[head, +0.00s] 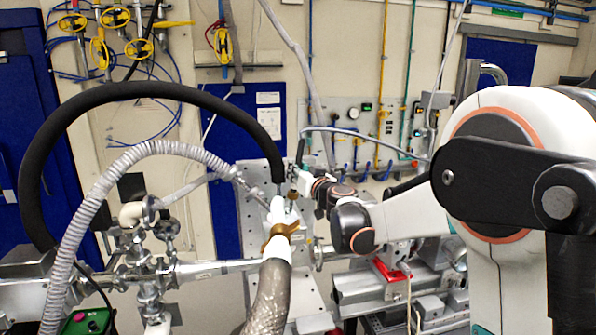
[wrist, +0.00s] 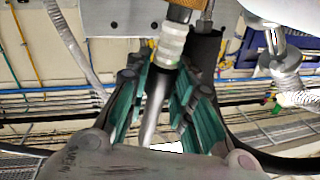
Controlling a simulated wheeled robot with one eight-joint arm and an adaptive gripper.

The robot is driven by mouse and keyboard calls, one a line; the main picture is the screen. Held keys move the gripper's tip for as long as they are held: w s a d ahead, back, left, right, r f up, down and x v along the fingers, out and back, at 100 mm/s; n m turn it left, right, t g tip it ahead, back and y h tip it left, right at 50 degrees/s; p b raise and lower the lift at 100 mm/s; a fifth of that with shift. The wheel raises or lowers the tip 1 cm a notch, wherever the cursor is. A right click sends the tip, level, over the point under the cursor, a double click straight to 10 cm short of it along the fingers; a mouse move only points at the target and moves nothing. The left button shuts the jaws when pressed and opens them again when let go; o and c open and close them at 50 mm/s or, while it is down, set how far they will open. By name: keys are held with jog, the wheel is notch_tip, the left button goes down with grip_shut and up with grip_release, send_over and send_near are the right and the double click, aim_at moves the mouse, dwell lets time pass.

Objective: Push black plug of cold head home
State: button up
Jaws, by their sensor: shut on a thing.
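My gripper (head: 300,190) reaches in from the right at the cold head, beside a brass fitting (head: 292,195). In the wrist view, its teal-padded fingers (wrist: 165,85) sit on both sides of a silver stem (wrist: 153,108) with a white ribbed collar (wrist: 173,42). They are shut on this silver, white-collared connector. A black block (wrist: 206,50) stands just beside the collar, partly behind one finger. Whether this block is the black plug, I cannot tell. How deeply the connector is seated is hidden.
A thick black hose (head: 150,90) arches down close to my gripper. A ribbed grey hose (head: 150,150) and metal pipework (head: 150,270) stand left. A braided hose with a brass clamp (head: 270,295) rises in front. A thin grey cable (head: 370,137) runs behind my arm.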

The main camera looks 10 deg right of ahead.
jog(key=o, duration=0.9)
jog(key=s, duration=0.4)
jog(key=s+d, duration=0.1)
jog(key=s, duration=0.3)
jog(key=s+d, duration=0.1)
jog(key=s, duration=0.2)
jog(key=shift+s+d, duration=0.15)
jog(key=shift+s, duration=0.25)
